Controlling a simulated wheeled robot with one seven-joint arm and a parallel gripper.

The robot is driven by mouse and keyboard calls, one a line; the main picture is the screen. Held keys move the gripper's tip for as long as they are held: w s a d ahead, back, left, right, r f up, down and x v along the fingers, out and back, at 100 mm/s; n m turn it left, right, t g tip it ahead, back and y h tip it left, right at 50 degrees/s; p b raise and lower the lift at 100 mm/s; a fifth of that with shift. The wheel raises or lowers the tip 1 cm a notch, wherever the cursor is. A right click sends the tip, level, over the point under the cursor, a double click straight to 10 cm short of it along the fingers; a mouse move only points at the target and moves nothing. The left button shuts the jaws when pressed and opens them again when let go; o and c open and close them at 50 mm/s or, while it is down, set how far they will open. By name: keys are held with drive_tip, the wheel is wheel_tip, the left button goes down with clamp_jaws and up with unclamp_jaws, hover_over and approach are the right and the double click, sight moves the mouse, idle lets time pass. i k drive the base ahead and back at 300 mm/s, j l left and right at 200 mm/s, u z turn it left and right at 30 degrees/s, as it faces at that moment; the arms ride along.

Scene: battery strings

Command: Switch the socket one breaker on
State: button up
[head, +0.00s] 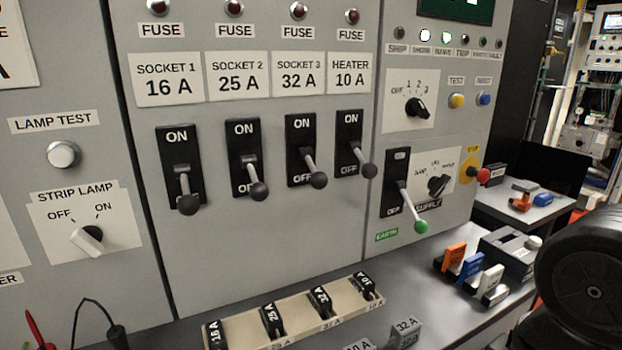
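The socket one breaker (178,150) is a black plate on the grey panel, under the label "SOCKET 1 16 A" (167,79). Its grey lever with a black ball knob (188,204) points down, at the lower end of the plate. ON shows at the top of the plate; the lower marking is hidden behind the lever. My gripper's fingers are not in view, and nothing touches the lever.
Similar breakers for socket 2 (243,134), socket 3 (300,136) and heater (348,131) stand to the right, levers down. A supply lever with a green knob (421,227) is further right. A fuse rack (235,332) lies on the ledge below.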

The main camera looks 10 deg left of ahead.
sight(188, 205)
drive_tip(key=u, duration=1.3)
